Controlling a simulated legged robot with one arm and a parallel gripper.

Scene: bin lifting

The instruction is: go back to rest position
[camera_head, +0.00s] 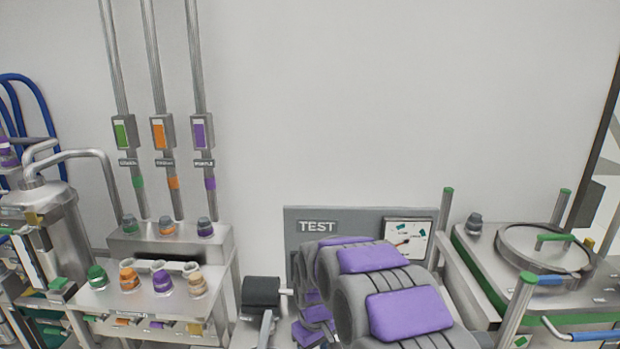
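My arm (408,312), grey with purple panels, rises from the bottom centre of the view. Its rounded links stand in front of a grey panel marked TEST (318,227). Smaller purple and grey parts show low on the arm's left side. I cannot make out my gripper's fingertips among them, so whether it is open or shut does not show. A black block (261,291) with a grey stub sits just left of the arm; I cannot tell what it belongs to. No held object is visible.
A metal stand with coloured knobs (162,282) and three vertical pipes is at left, beside a steel tank (45,215) with blue hoses. A bench with a round lidded vessel (545,250) is at right. The upper wall area is clear.

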